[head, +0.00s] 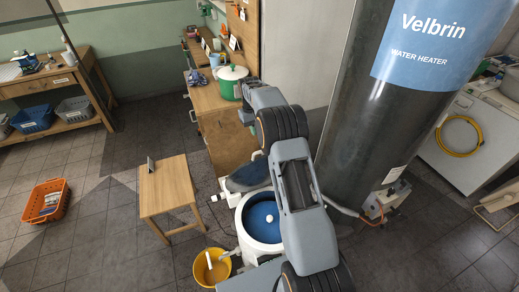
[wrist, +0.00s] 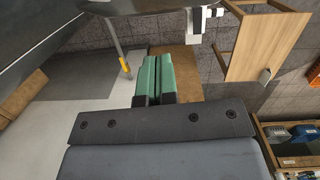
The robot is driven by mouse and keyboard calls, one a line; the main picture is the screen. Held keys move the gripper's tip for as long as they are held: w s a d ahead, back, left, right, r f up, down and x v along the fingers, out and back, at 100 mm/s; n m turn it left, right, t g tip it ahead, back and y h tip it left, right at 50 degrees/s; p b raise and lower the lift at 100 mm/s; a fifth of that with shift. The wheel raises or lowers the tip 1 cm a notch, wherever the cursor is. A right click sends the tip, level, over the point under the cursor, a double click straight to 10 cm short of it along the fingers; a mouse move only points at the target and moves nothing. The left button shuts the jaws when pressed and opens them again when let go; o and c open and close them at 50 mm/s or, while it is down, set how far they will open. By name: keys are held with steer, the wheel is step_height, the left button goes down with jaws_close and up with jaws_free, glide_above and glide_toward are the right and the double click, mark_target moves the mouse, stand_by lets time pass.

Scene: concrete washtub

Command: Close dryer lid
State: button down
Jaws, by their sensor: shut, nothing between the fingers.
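The dryer is a white round tub (head: 240,225) with a blue inside, low at the centre right of the head view; my arm covers its right side. Its lid (head: 247,176), grey and rounded, stands open and tilted up at the tub's far side, partly hidden by my arm. My gripper's green-padded fingers (wrist: 153,78) are together and empty in the wrist view. In the head view my arm reaches up past the tub and lid; the fingers there are mostly hidden. I cannot tell whether they touch the lid.
A dark water heater (head: 365,110) stands close to the right of my arm. A wooden stool (head: 168,188) and yellow bucket (head: 212,267) stand to the left of the dryer. A wooden bench with a green pot (head: 231,80) lies beyond. Floor at the left is mostly clear around an orange basket (head: 46,200).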

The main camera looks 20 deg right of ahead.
steer(key=s+f, duration=0.1)
steer(key=f, duration=0.1)
steer(key=f+p, duration=0.1)
steer(key=f, duration=0.1)
steer(key=s+f+p, duration=0.1)
steer(key=f, duration=0.2)
steer(key=shift+s+d, duration=0.2)
steer(key=shift+s, duration=0.15)
steer(key=shift+s+f+p, duration=0.3)
steer(key=shift+s+f, duration=0.25)
steer(key=shift+s, duration=0.05)
steer(key=shift+f, duration=0.15)
